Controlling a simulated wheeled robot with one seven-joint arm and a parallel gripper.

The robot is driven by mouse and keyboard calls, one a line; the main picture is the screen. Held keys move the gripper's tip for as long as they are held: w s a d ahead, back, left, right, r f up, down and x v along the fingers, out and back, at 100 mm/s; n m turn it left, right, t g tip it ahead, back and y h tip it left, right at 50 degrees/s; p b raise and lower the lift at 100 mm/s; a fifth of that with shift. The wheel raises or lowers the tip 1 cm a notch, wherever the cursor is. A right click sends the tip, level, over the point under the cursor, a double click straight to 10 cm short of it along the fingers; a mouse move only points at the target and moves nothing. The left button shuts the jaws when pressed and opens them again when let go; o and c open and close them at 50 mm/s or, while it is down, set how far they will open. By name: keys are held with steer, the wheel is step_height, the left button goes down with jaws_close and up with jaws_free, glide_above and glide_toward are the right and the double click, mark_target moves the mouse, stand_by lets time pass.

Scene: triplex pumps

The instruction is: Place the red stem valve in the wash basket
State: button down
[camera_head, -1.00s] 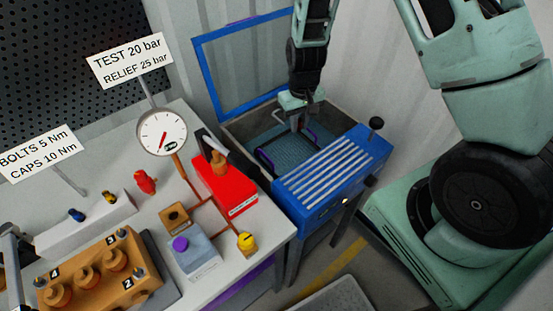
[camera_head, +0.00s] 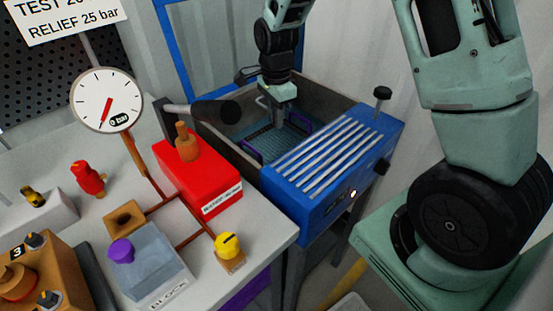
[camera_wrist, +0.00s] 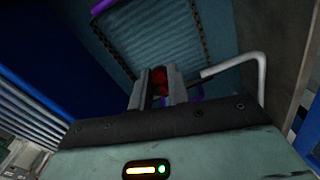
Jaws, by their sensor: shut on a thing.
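The red stem valve (camera_wrist: 160,77) shows as a small red piece between my fingers in the wrist view. My gripper (camera_wrist: 160,88) is shut on it. In the head view my gripper (camera_head: 278,120) points down inside the blue washer's tank, over the wash basket; the valve cannot be made out there. The wash basket (camera_head: 262,140) has a blue-grey mesh floor and purple handles. Its mesh (camera_wrist: 150,42) lies beyond my fingertips in the wrist view. I cannot tell how high the valve is above the mesh.
The blue washer front (camera_head: 335,165) has a slatted top and a black knob (camera_head: 382,93). A pale bent pipe (camera_wrist: 235,65) is close right of my fingers. The bench at left holds a red hand pump (camera_head: 200,180), a gauge (camera_head: 107,100) and a red fitting (camera_head: 88,178).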

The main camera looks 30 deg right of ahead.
mark_target(276, 153)
step_height(276, 153, down, 10)
steer(key=shift+r, duration=0.1)
stand_by(0.4)
steer(key=c, duration=1.3)
jaws_free()
steer(key=shift+c, duration=0.2)
step_height(276, 153, up, 12)
